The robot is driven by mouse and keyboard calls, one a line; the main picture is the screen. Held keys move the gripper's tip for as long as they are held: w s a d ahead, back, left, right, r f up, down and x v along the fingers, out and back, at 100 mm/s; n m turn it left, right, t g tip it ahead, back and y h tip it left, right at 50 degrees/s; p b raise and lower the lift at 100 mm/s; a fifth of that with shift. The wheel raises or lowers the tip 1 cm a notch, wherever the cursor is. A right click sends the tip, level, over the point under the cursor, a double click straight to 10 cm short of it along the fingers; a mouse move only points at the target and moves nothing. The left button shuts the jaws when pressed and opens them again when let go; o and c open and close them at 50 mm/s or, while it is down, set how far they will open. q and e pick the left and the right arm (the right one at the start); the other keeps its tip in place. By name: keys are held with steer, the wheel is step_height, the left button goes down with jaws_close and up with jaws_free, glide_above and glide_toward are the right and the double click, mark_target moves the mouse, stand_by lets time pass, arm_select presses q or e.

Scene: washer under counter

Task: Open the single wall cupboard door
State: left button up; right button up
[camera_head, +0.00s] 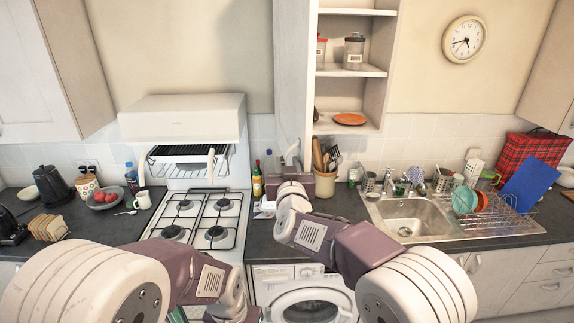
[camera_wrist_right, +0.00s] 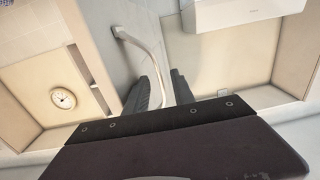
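The single wall cupboard (camera_head: 378,70) is in the upper middle of the head view, with its shelves showing. Its pale door (camera_head: 294,65) stands swung out at the cupboard's left side. My right gripper (camera_head: 290,155) is at the door's lower end. In the right wrist view, the curved pale handle (camera_wrist_right: 143,45) runs down from the door face. It passes between the two dark fingers of my right gripper (camera_wrist_right: 161,80), which stand apart with gaps beside it. My left arm is low at the left of the head view; its fingers are not visible.
Jars (camera_head: 353,50) and an orange dish (camera_head: 350,118) sit on the cupboard shelves. Below are a hob (camera_head: 200,218), a utensil pot (camera_head: 325,183), bottles, a sink (camera_head: 410,215) and a washer (camera_head: 305,300). A grill hood (camera_head: 182,117) is left of the door.

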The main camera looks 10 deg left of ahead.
steer(key=b+v, duration=0.3)
steer(key=v, duration=0.6)
steer(key=shift+b, duration=0.4)
steer(key=s+d+f+g+h+b, duration=0.15)
steer(key=d+f+g+b, duration=0.25)
steer(key=d+f, duration=0.75)
steer(key=s+d+f+g+h+b, duration=0.1)
steer(key=s+d+f+g+b, duration=0.3)
steer(key=f, duration=1.4)
steer(key=s+d+f+m+g+h+b, duration=0.2)
steer(key=s+d+f+g+b, duration=0.3)
steer(key=s+d+f, duration=0.9)
steer(key=s+f+m+g, duration=0.1)
steer(key=s+g, duration=0.2)
steer(key=s, duration=0.1)
steer(key=shift+f, duration=0.35)
